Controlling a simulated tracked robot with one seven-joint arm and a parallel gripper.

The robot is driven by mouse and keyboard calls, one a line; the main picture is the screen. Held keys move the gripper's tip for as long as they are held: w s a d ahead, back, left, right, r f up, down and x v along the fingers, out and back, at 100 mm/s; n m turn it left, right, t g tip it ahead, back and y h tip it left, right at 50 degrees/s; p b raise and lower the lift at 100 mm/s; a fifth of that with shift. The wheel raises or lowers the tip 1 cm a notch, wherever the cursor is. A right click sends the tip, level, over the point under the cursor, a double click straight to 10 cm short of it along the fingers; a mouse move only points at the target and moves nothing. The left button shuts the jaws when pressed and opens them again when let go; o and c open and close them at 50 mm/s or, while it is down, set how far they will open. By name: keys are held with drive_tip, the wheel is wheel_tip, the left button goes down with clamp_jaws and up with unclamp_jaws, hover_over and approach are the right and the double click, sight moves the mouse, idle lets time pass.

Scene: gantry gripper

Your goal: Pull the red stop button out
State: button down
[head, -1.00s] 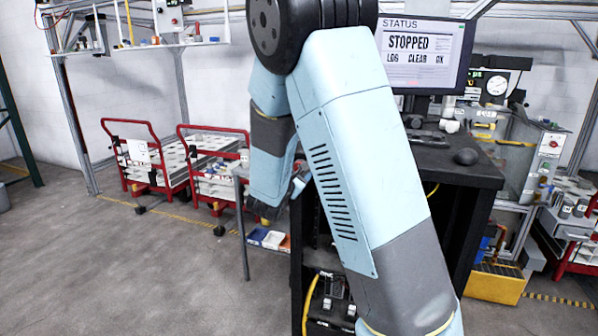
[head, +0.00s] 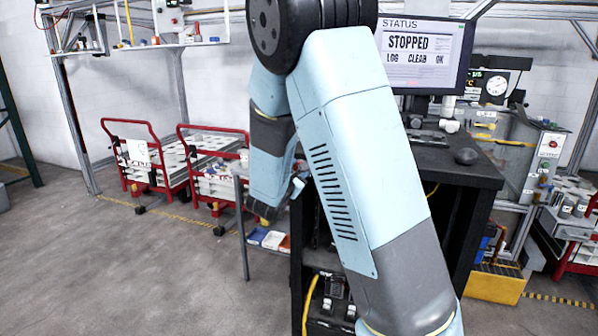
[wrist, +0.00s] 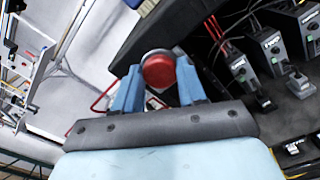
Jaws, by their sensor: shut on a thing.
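The red stop button (wrist: 158,71) shows in the wrist view as a round red cap at the end of a grey housing. My gripper (wrist: 158,80) has its two blue fingers on either side of the cap and is shut on it. The monitor (head: 421,55) reads STATUS, STOPPED, with LOG, CLEAR and OK below.
A black desk (head: 470,175) carries a keyboard and mouse behind my arm. Several grey devices with cables (wrist: 272,42) stand beside my gripper in the wrist view. Red carts (head: 150,165) stand at the left. Open floor lies at front left.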

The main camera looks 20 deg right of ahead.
drive_tip(key=shift+s, duration=0.1)
drive_tip(key=shift+s+a+f, duration=0.15)
drive_tip(key=shift+s+a, duration=0.05)
drive_tip(key=shift+s, duration=0.15)
drive_tip(key=c, duration=0.6)
unclamp_jaws()
drive_tip(key=shift+s+a, duration=0.1)
drive_tip(key=shift+a, duration=0.05)
drive_tip(key=v, duration=1.3)
drive_tip(key=shift+s+a, duration=0.15)
drive_tip(key=shift+s, duration=0.05)
